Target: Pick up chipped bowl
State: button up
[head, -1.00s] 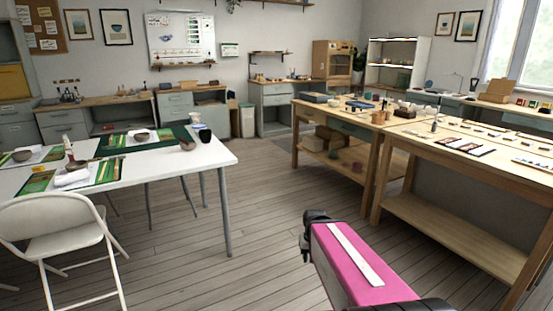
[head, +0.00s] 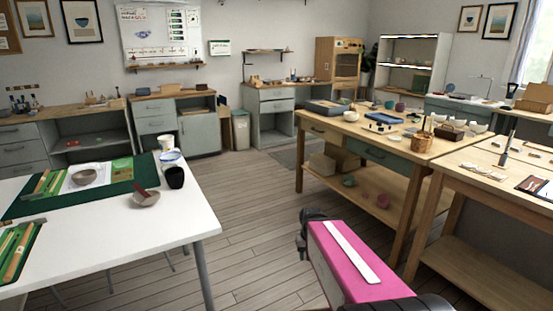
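Several bowls are in view, and I cannot tell from here which one is chipped. A grey-brown bowl (head: 84,177) sits on the paper and green mat of the white table. A beige bowl (head: 145,199) with a reddish stick in it stands near that table's right edge. Small white bowls (head: 478,127) stand on the wooden table at right. My pink arm reaches in from the bottom, and its dark far end (head: 312,228) is over open floor, apart from both tables. I cannot make out the fingers.
The white table (head: 180,225) is at left, with a black cup (head: 175,177) and a white tub (head: 168,146).

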aim_at(351, 116)
jog(key=i, duration=2)
jog(key=i+z, duration=0.2)
jog(key=i, duration=0.3)
jog(key=i+j+z, duration=0.15)
jog(key=i, duration=0.3)
jog(key=i+j+z, duration=0.2)
jog(key=i, duration=0.25)
